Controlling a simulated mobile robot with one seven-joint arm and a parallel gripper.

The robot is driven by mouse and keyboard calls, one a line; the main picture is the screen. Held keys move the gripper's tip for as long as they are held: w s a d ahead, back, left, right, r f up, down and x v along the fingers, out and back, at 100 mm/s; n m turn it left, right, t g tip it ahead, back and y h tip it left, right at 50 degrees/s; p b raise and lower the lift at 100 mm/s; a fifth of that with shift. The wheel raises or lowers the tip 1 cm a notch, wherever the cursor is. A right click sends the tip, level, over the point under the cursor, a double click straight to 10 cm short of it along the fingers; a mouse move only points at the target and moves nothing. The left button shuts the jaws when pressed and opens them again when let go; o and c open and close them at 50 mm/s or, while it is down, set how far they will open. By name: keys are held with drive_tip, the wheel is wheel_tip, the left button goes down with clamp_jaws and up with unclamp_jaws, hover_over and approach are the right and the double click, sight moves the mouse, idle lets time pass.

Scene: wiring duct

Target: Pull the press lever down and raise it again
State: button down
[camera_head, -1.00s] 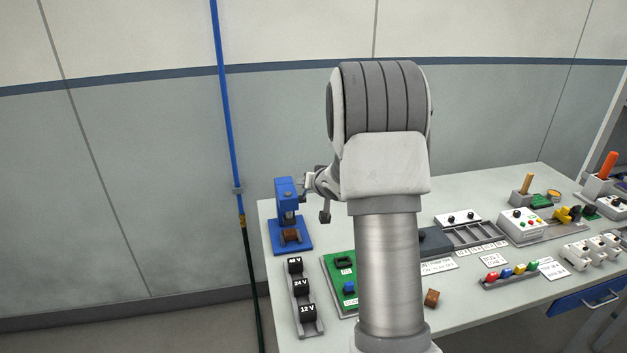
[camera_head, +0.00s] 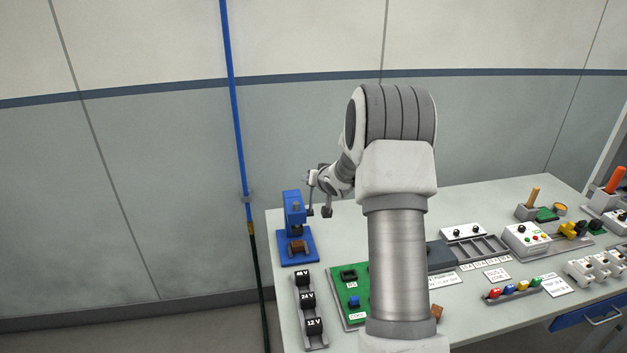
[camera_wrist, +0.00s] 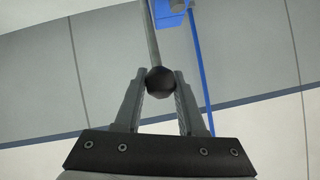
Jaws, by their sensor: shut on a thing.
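The blue press (camera_head: 293,213) stands on its blue base at the back left corner of the table, with a brown block (camera_head: 298,246) under its ram. In the wrist view, the lever's black ball knob (camera_wrist: 160,80) sits between the fingertips of my gripper (camera_wrist: 159,83), which is shut on it. The grey lever rod (camera_wrist: 151,35) runs up from the knob toward the blue press body (camera_wrist: 172,7). In the head view my gripper (camera_head: 310,197) is small, just right of the press, and the knob is hard to make out there.
A rack of black 48 V, 24 V and 12 V blocks (camera_head: 313,310) stands in front of the press. A green board (camera_head: 353,293) lies right of it. A blue vertical pipe (camera_head: 238,130) runs along the wall to the left.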

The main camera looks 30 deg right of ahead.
drive_tip(key=shift+a, duration=0.1)
drive_tip(key=c, duration=0.5)
unclamp_jaws()
drive_tip(key=shift+w+f, duration=0.1)
drive_tip(key=v, duration=1.7)
drive_tip(key=shift+s+r+p, duration=0.2)
drive_tip(key=shift+r+p, duration=0.05)
drive_tip(key=shift+p, duration=0.1)
